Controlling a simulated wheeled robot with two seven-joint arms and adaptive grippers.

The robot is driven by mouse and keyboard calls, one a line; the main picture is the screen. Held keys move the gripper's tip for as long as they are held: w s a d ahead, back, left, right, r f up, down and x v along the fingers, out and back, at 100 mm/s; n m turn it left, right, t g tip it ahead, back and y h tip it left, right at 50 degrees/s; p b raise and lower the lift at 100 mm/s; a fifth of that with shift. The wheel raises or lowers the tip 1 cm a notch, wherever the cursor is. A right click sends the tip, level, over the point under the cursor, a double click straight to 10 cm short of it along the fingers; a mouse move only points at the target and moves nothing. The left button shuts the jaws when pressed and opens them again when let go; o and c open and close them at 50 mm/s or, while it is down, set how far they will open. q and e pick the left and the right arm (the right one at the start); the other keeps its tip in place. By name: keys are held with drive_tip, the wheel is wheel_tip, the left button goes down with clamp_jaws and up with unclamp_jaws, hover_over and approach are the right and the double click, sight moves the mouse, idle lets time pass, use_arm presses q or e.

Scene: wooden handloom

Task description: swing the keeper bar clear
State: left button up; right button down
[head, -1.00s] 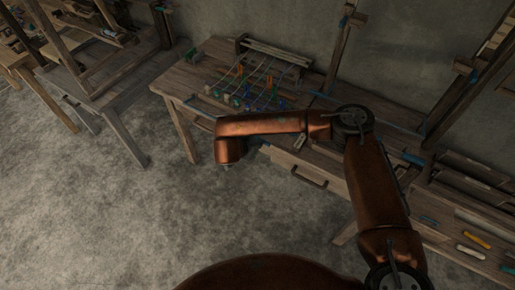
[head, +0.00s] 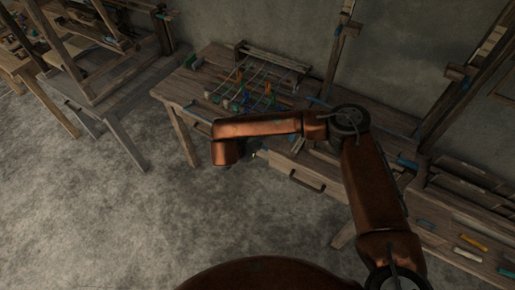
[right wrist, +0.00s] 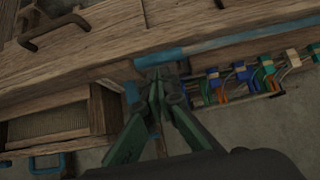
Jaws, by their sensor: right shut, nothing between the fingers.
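My right gripper (right wrist: 164,84) shows in the right wrist view, with green fingers whose dark tips are close together and hold nothing. The tips are at the near side of a blue-painted bar (right wrist: 215,45) that runs along the wooden bench edge; I cannot tell whether they touch it. I cannot be sure that this bar is the keeper bar. In the head view my copper right arm passes over the loom bench (head: 180,87) and hides part of its front edge. The right fingers are hard to make out there. My left gripper is not in view.
Several coloured clips on cords (head: 245,98) stand on the bench beyond my arm; they also show in the right wrist view (right wrist: 240,72). A drawer with a handle (head: 306,182) is in the bench front. Another wooden frame table (head: 105,95) stands left. The floor (head: 100,220) is clear.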

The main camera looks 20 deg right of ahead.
drive_tip(key=s+a+f, duration=0.3)
drive_tip(key=s+a, duration=0.3)
drive_tip(key=a, duration=0.1)
drive_tip(key=shift+s, duration=0.2)
